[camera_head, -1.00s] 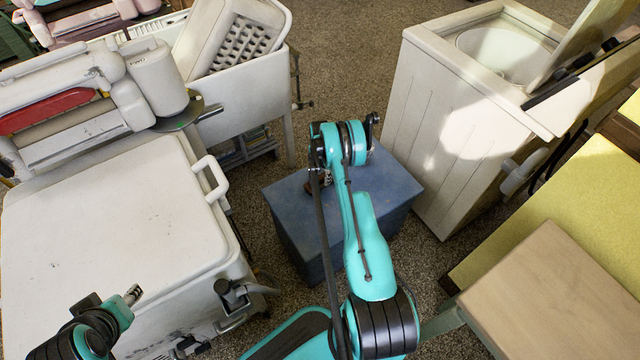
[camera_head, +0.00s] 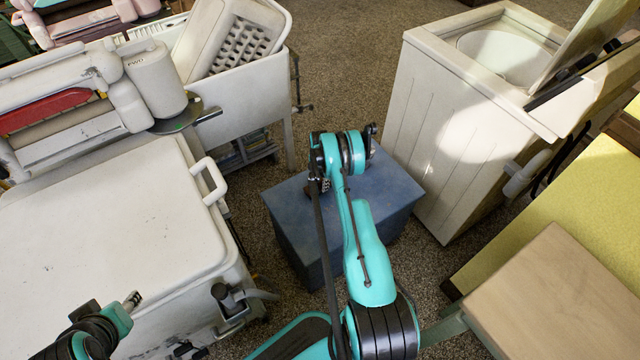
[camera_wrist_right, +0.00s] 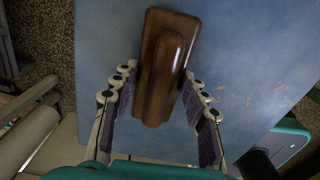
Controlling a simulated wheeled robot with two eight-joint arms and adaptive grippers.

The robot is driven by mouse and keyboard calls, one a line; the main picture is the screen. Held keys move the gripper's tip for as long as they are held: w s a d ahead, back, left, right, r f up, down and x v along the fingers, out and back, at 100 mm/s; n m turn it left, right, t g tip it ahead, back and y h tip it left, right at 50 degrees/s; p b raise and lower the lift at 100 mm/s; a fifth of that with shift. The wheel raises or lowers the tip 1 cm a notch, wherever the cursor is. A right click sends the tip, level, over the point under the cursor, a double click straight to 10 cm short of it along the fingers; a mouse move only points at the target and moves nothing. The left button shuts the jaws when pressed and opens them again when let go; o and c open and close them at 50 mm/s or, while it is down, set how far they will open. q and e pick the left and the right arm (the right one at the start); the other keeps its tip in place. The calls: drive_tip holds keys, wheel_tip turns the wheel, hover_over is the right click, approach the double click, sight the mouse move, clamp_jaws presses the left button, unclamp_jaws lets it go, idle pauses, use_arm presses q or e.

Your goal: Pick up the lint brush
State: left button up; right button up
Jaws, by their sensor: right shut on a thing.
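The lint brush (camera_wrist_right: 165,62) is a glossy brown wooden block with a raised handle ridge, in the right wrist view. It lies between the fingers of my right gripper (camera_wrist_right: 158,78), which is shut on its handle. The blue box top (camera_wrist_right: 235,50) is behind the brush; I cannot tell if the brush still touches it. In the head view my right gripper (camera_head: 320,185) is over the left part of the blue box (camera_head: 385,180), and the brush is mostly hidden there. My left gripper (camera_head: 131,299) is at lower left above the white washer; its jaws are too small to read.
A white washer with a wringer (camera_head: 100,215) stands at the left. A white tub (camera_head: 245,105) is behind it. An open white washer (camera_head: 450,120) stands right of the box. A yellow table (camera_head: 570,220) and a wooden top (camera_head: 550,290) are at lower right. Carpet lies between.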

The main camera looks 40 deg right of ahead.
sight(320, 179)
wheel_tip(320, 179, up, 4)
drive_tip(key=shift+r+p, duration=0.2)
drive_tip(key=shift+p, duration=0.95)
drive_tip(key=w+a+r, duration=0.4)
drive_tip(key=w+r, duration=0.2)
drive_tip(key=w, duration=0.5)
drive_tip(key=shift+r+p, duration=0.3)
drive_tip(key=shift+p, duration=0.15)
